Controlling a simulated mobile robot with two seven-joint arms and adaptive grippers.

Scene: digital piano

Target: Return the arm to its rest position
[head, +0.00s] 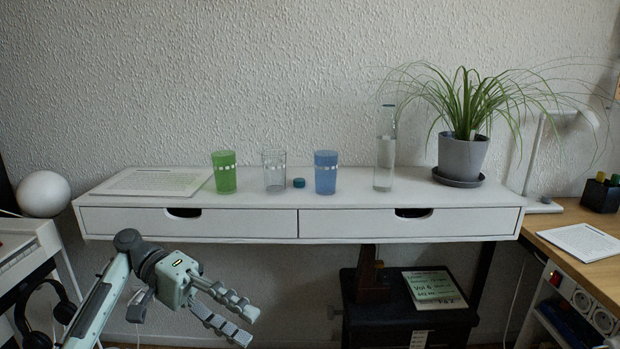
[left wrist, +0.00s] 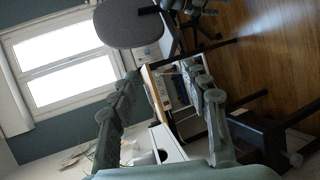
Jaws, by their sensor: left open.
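My left arm comes in from the lower left in the head view. Its gripper (head: 238,323) is open and empty, in front of and below the white shelf (head: 250,198). The fingers point to the lower right and touch nothing. In the left wrist view, the two fingers of my left gripper (left wrist: 165,112) are spread apart with nothing between them. My right gripper does not show in either view.
On the shelf stand a green glass (head: 225,175), a clear glass (head: 273,174), a blue glass (head: 325,176), a bottle (head: 384,150) and a potted plant (head: 463,155). A small blue cap (head: 299,183) lies between glasses. A black cabinet (head: 400,322) stands below right.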

